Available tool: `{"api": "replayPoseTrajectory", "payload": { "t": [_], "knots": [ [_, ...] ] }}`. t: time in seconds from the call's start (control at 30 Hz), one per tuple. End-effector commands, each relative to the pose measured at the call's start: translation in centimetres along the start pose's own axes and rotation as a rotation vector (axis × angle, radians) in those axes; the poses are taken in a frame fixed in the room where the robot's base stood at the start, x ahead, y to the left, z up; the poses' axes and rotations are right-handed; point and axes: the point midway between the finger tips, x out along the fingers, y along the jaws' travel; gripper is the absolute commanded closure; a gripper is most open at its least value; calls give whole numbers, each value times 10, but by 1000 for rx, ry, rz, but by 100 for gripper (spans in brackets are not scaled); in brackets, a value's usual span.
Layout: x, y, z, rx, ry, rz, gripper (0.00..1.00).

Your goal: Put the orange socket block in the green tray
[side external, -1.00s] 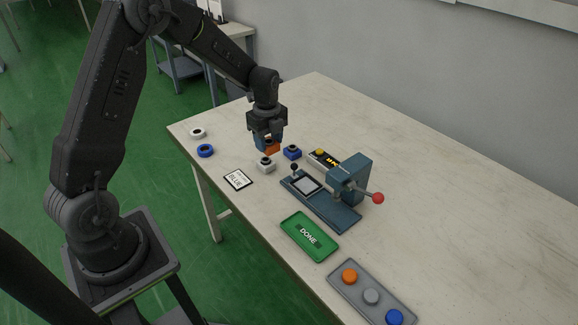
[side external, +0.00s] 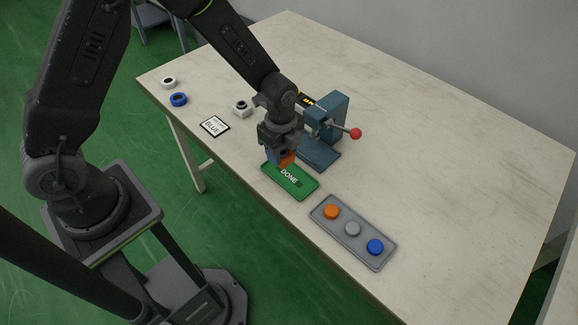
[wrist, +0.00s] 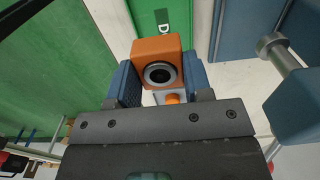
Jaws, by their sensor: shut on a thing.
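The orange socket block (wrist: 157,48) is held between the two blue fingers of my gripper (wrist: 160,85) in the wrist view. A dark round socket shows on its near face. In the side view the orange block (side external: 287,160) is at the far left part of the green tray (side external: 300,191), which is marked DONE. My gripper (side external: 279,156) is shut on the block over that end of the tray. I cannot tell whether the block touches the tray. The tray also shows in the wrist view (wrist: 190,20).
A blue press (side external: 322,150) with a red-knobbed lever (side external: 355,133) stands close behind my gripper. A grey panel with orange, grey and blue buttons (side external: 352,228) lies right of the tray. A BLUE card (side external: 215,126), a white block (side external: 242,108) and two rings (side external: 178,99) lie left.

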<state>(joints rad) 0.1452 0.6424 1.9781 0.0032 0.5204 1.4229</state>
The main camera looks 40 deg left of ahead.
Motion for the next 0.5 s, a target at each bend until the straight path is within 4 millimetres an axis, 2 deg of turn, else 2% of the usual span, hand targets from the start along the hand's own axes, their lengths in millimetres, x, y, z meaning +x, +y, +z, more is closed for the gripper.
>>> {"api": "replayPoseTrajectory", "payload": {
  "t": [0.1, 0.2, 0.5],
  "knots": [
    [9, -4, -15, 2, 0, 0, 82],
    [13, -5, -20, 0, 0, 1, 82],
    [49, -5, -20, -1, 0, 2, 82]
  ]
}}
